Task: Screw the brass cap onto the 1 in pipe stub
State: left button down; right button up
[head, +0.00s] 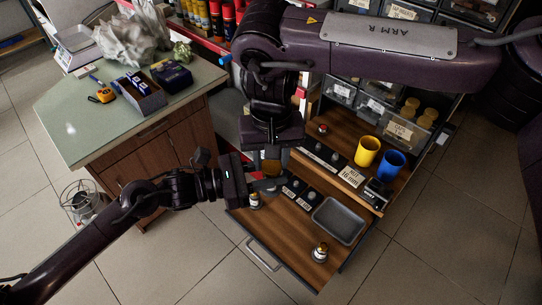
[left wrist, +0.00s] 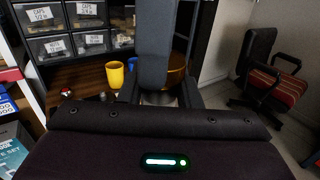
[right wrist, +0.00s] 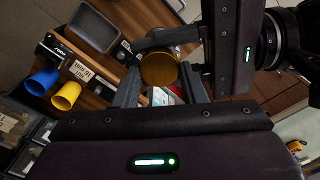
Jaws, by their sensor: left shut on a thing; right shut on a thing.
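The brass cap (head: 271,167) is between the fingers of my right gripper (head: 271,163), which points down over the open drawer. In the right wrist view the round cap (right wrist: 160,69) fills the gap between those fingers. My left gripper (head: 264,185) reaches in from the left, just below the cap. In the left wrist view its fingers are shut on a grey round piece (left wrist: 160,99), seemingly the pipe stub, mostly hidden. The cap (left wrist: 177,75) shows just above that piece, partly behind a right finger. I cannot tell whether they touch or are threaded.
The open drawer (head: 300,268) holds a grey tray (head: 340,221) and small labelled fittings (head: 320,252). A yellow cup (head: 367,151) and blue cup (head: 391,165) stand on the shelf behind. A green-topped counter (head: 80,125) stands at left. Floor in front is clear.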

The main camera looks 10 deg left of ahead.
jog(key=shift+a, duration=0.1)
jog(key=o, duration=1)
jog(key=shift+s+r, duration=0.1)
jog(key=shift+r, duration=2.2)
jog(key=shift+c, duration=0.5)
